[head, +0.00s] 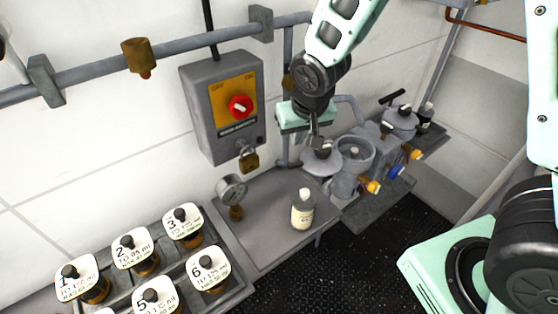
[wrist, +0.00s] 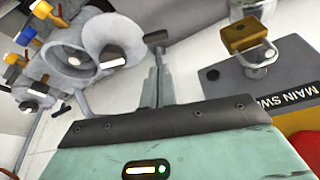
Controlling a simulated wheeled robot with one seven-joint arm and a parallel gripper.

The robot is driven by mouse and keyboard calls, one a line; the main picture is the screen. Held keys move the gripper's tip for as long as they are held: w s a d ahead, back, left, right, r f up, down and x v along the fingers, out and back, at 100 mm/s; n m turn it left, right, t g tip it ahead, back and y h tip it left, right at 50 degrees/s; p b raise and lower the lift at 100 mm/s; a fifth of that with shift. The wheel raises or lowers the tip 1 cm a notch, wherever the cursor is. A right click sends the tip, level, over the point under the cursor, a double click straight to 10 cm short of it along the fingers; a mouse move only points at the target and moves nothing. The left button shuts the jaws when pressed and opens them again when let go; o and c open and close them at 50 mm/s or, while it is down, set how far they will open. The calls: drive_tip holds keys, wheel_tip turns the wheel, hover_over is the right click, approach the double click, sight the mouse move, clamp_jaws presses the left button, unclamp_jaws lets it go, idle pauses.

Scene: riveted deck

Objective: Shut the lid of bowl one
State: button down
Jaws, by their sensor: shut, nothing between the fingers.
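A grey metal bowl (head: 353,155) stands open on the bench at the right in the head view, its round mouth uncovered. Its round grey lid (head: 320,165) with a dark knob sits swung to the left side, beside the rim. The open bowl (wrist: 68,62) and the lid (wrist: 105,35) also show at the upper left of the wrist view. No number is readable on the bowl. My gripper (head: 314,141) is shut and empty, close above the lid at its left. In the wrist view the fingers (wrist: 155,88) point up the picture, right of the lid, without clear contact.
Another bowl with a knobbed lid (head: 400,117) stands farther back. Blue and yellow valve handles (head: 373,187) stick out in front. A switch box (head: 222,107) with a padlock (head: 249,160) is on the wall. A bottle (head: 303,210), a gauge (head: 231,188) and several numbered jars (head: 131,253) stand nearer.

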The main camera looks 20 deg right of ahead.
sight(314, 160)
drive_tip(key=p+x, duration=0.2)
drive_tip(key=x, duration=0.7)
drive_tip(key=shift+w+f+p, duration=0.2)
drive_tip(key=shift+f+p, duration=0.15)
drive_tip(key=shift+d, duration=0.1)
